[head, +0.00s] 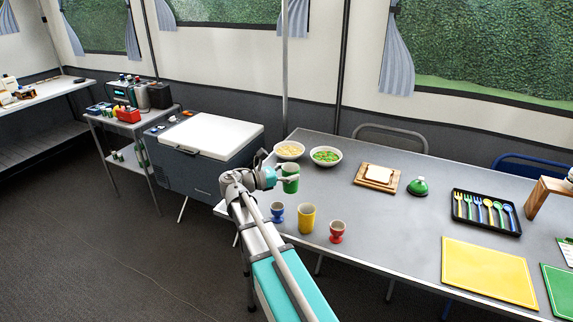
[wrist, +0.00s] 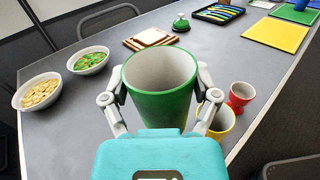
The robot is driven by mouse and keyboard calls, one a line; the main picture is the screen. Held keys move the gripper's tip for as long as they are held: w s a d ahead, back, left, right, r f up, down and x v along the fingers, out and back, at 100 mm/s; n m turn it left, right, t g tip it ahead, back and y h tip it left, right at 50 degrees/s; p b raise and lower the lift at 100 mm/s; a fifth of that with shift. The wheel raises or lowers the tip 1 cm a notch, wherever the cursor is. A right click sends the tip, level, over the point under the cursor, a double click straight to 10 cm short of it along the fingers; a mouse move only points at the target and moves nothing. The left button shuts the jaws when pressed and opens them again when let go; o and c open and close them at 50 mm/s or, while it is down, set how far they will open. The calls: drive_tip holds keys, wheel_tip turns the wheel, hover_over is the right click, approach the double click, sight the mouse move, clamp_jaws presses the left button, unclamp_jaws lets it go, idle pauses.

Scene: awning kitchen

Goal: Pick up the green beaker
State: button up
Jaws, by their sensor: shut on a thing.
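The green beaker (head: 290,179) is at the left end of the grey table, below the two bowls in the head view. In the wrist view the beaker (wrist: 160,97) stands upright and looks empty, with a pale inside. My gripper (head: 278,178) is shut on it, and in the wrist view the fingers of my gripper (wrist: 160,88) press on its left and right sides. I cannot tell whether its base touches the table.
A yellow cup (head: 307,218), a blue egg cup (head: 277,212) and a red egg cup (head: 337,231) stand close by, near the table's front edge. Two food bowls (head: 326,156) and a bread board (head: 377,181) are behind. The table between the bread board and yellow mat (head: 487,271) is mostly clear.

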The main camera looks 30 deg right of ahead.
drive_tip(key=shift+s+a+r+p, duration=0.15)
drive_tip(key=shift+s+r, duration=0.15)
drive_tip(key=shift+s, duration=0.3)
drive_tip(key=shift+s+a+r+p, duration=0.15)
drive_tip(key=shift+s+r, duration=0.1)
drive_tip(key=shift+s, duration=0.3)
drive_tip(key=shift+d, duration=0.2)
